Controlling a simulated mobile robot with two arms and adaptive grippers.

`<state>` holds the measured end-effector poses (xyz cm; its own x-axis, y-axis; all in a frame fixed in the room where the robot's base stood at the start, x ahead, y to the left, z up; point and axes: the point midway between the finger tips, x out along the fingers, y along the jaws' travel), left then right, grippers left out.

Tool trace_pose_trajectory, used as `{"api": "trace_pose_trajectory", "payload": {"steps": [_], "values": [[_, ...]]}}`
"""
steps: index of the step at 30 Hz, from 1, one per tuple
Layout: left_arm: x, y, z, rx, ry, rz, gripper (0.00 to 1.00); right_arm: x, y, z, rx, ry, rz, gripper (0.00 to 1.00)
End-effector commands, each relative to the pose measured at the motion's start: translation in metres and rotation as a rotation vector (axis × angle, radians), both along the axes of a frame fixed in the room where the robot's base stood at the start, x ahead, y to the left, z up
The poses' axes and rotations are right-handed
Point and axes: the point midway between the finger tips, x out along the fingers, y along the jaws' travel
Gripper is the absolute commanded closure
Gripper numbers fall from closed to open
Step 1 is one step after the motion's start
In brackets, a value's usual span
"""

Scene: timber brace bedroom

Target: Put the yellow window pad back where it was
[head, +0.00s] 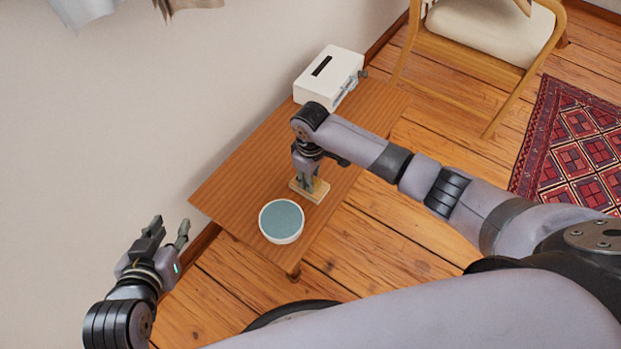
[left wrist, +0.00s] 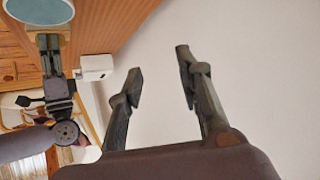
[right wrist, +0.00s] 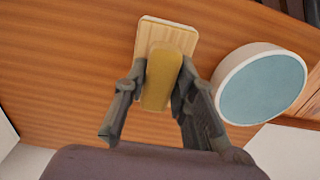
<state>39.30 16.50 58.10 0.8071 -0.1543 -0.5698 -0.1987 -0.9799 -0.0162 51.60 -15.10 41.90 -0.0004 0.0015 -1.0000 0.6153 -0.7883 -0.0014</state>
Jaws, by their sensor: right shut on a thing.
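The yellow window pad (right wrist: 162,76) shows in the right wrist view as a mustard-yellow block between my right fingertips. A pale wooden board (right wrist: 178,36) with a light edge lies against its far side; I cannot tell whether they are joined. In the head view the board (head: 309,190) is at the table's front edge, under my right gripper (head: 308,178), beside the bowl. My right gripper is shut on the yellow pad. Whether the board touches the table is unclear. My left gripper (head: 170,228) is open and empty, left of the table; its fingers also show apart in the left wrist view (left wrist: 160,65).
A brown wooden table (head: 247,165) stands along the wall. A round white bowl with a blue-grey inside (head: 282,220) is at its near end, and a white slotted box (head: 327,75) at its far end. A cushioned chair (head: 480,60) and red rug (head: 575,145) are beyond.

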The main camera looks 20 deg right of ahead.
Motion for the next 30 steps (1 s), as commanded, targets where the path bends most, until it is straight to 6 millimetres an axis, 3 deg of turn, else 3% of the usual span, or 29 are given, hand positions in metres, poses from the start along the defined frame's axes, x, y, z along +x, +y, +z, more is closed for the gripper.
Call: {"api": "trace_pose_trajectory", "payload": {"steps": [7,8,16,27,30], "values": [[0.001,-0.001,0.001,-0.002,-0.007,-0.001,0.67,0.000,0.000,0.000,0.001,-0.001,0.000,0.98],[0.001,-0.001,0.001,-0.002,-0.006,-0.001,0.67,0.000,0.000,0.000,0.000,0.000,0.000,0.73],[0.001,0.000,0.001,-0.001,-0.005,0.000,0.67,0.000,0.000,0.000,-0.001,-0.001,0.000,0.55],[0.000,0.000,0.001,0.000,0.001,0.000,0.67,0.000,0.000,0.003,0.000,-0.001,0.000,0.55],[-0.010,0.004,-0.007,0.015,0.065,0.005,0.67,0.001,0.000,0.009,0.000,-0.002,-0.001,0.55]]}}
